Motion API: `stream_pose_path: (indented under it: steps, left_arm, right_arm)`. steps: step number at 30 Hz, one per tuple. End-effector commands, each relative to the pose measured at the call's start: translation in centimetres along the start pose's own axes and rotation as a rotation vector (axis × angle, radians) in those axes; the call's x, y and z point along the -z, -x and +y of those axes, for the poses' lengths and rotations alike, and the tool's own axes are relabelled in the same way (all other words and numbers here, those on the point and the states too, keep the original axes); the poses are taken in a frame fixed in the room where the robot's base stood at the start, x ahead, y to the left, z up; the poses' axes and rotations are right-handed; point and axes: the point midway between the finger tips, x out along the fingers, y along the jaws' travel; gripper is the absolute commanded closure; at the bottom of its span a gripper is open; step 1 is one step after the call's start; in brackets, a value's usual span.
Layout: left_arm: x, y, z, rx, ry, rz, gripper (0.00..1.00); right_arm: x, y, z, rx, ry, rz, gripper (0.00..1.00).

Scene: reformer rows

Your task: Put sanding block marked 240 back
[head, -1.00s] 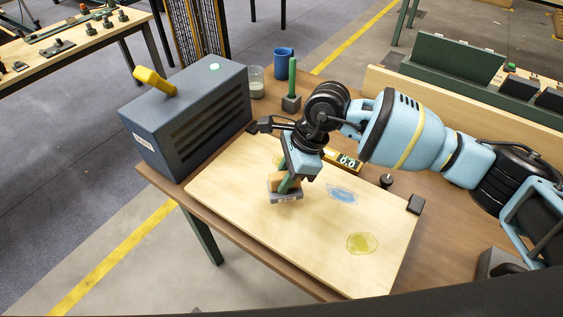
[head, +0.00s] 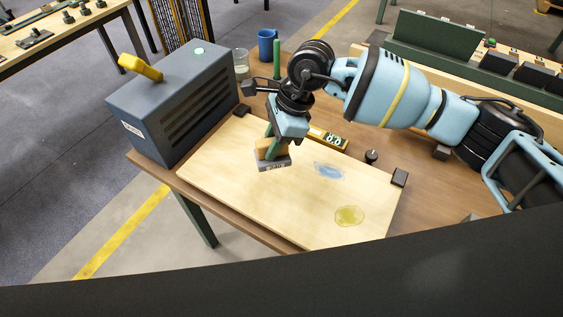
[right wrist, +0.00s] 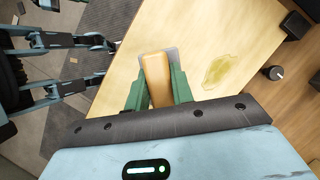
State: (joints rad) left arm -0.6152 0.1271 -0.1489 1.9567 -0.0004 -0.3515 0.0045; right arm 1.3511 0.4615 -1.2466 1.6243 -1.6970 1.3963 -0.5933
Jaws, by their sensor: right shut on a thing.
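The sanding block (head: 273,165) has a grey base with 240 on its side and a tan top. My right gripper (head: 267,146) is shut on its tan top, with green fingers on both sides. The block is at the left-middle part of the pale wooden board (head: 240,190); I cannot tell whether it touches the board. In the right wrist view the tan top (right wrist: 156,78) shows between the green fingers (right wrist: 157,90). A blue patch (head: 329,171) and a yellow patch (head: 349,216) lie on the board. My left gripper is not seen.
A dark blue slotted box (head: 185,100) with a yellow handle stands at the left. Behind are a glass jar (head: 242,64), a blue mug (head: 267,45) and a green post (head: 277,58). A yellow-framed level (head: 333,139) and black knob (head: 371,156) lie beyond the board.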

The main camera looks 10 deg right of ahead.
Motion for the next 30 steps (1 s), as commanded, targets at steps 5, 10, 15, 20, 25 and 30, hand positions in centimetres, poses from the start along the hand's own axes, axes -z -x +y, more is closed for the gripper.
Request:
stream_pose_path:
  steps: [5, 10, 15, 20, 25, 30]
  left_arm:
    - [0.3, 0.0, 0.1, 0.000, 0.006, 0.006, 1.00]
    - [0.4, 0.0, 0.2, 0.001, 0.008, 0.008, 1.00]
    - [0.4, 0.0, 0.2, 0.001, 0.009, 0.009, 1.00]
    - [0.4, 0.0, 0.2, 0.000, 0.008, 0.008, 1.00]
    - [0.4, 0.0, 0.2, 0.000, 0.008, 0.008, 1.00]
    - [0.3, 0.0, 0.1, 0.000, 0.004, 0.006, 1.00]
  right_arm:
    - [0.5, 0.2, 0.2, -0.014, 0.034, 0.000, 0.98]
    - [2.7, 0.7, 1.4, -0.084, 0.200, 0.000, 0.98]
    - [5.9, 1.7, 3.3, -0.199, 0.474, 0.000, 0.98]
    - [8.9, 3.0, 5.5, -0.318, 0.763, 0.002, 0.98]
    - [11.9, 4.5, 7.8, -0.441, 1.058, 0.002, 0.98]
    - [13.8, 5.7, 9.4, -0.526, 1.265, 0.002, 0.98]
